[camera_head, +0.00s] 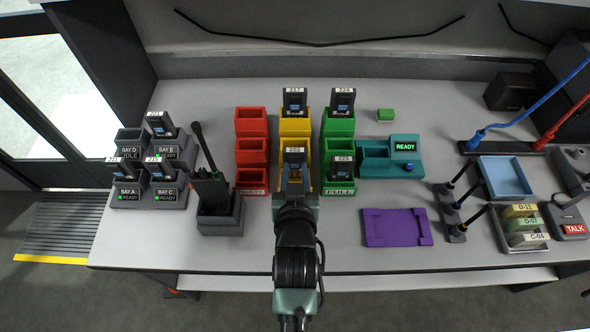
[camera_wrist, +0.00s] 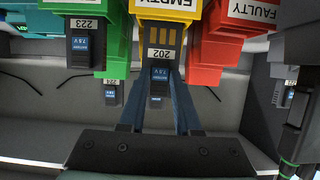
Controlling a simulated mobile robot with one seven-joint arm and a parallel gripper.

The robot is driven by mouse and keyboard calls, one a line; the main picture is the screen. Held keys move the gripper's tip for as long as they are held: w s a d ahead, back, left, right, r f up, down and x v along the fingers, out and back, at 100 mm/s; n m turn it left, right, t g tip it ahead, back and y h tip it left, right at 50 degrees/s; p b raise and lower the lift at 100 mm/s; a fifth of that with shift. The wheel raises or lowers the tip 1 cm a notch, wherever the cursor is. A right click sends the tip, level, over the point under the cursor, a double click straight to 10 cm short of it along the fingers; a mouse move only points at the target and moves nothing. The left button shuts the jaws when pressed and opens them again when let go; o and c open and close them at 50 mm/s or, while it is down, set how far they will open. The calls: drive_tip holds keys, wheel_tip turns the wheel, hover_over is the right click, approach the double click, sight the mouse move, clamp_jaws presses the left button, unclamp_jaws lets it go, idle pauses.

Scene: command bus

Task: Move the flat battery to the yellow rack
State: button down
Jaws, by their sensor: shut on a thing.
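My gripper (camera_head: 295,192) is shut on a dark battery labelled 202 (camera_head: 294,157). The battery (camera_wrist: 159,72) also shows between my blue fingers in the wrist view, its gold contacts exposed and overlapping the yellow rack in the picture. The yellow rack (camera_head: 295,127) stands at the middle of the bench; its EMPTY label (camera_wrist: 167,7) appears upside down in the wrist view. Another battery, 217 (camera_head: 294,101), stands in the rack's rear slot. My gripper and the held battery hide much of the front slots. The exact gap between battery and rack is unclear.
A red FAULTY rack (camera_head: 251,152) stands left of the yellow one, and a green FULL rack (camera_head: 340,128) with batteries stands right. A handheld radio (camera_head: 209,187) with a tall antenna is at left. A teal READY unit (camera_head: 374,149) and purple mat (camera_head: 396,227) lie right.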

sight(295, 172)
drive_tip(key=shift+f+b, duration=0.9)
drive_tip(key=shift+f, duration=0.45)
drive_tip(key=shift+f, duration=0.3)
drive_tip(key=c, duration=0.5)
unclamp_jaws()
drive_tip(key=v, duration=1.3)
